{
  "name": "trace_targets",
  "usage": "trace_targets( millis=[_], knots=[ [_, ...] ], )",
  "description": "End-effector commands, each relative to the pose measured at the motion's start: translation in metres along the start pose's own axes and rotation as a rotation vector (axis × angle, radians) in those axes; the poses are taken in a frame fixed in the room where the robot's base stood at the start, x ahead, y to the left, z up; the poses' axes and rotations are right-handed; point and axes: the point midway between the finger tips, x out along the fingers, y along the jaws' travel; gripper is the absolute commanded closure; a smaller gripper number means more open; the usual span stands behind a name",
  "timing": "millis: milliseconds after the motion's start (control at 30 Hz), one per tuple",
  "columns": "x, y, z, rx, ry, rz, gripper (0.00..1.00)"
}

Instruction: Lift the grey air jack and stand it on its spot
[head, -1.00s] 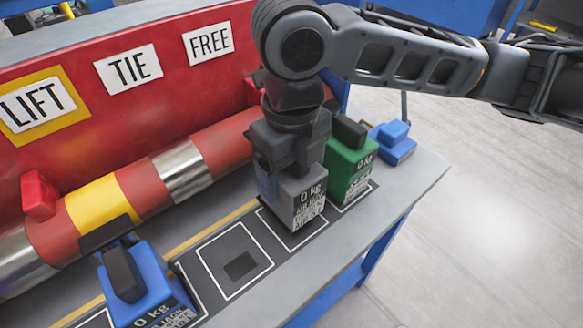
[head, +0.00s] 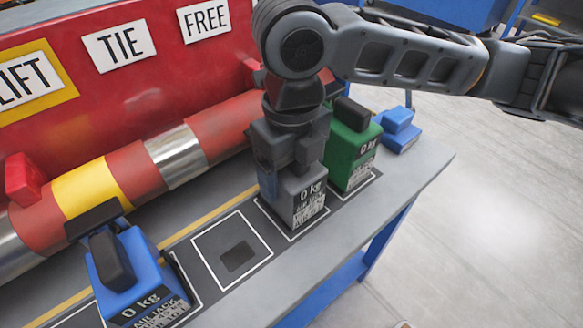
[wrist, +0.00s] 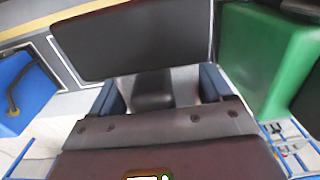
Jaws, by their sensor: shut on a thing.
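The grey air jack (head: 306,203), labelled 0 kg, is upright at a white-outlined square on the dark strip, between an empty square and the green jack. I cannot tell whether its base touches the strip. My gripper (head: 286,168) comes down from above and is shut on its top. In the wrist view, the fingers of my gripper (wrist: 163,90) stand either side of the jack's dark handle (wrist: 153,92). An empty outlined spot (head: 232,250) with a dark patch in its middle lies just left of the grey jack.
A green jack (head: 352,150) stands close on the right. A blue jack (head: 138,280) stands at the left, and a small blue object (head: 398,130) is near the bench's right end. A striped pipe (head: 125,172) and red panel run behind.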

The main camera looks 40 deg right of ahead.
Motion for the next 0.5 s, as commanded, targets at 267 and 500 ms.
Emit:
trace_targets(
  millis=[267, 500],
  knots=[
    [0.0031, -0.0001, 0.0003, 0.000, -0.002, 0.000, 0.94],
    [0.0059, 0.0000, 0.0003, 0.000, -0.002, 0.000, 0.94]
  ],
)
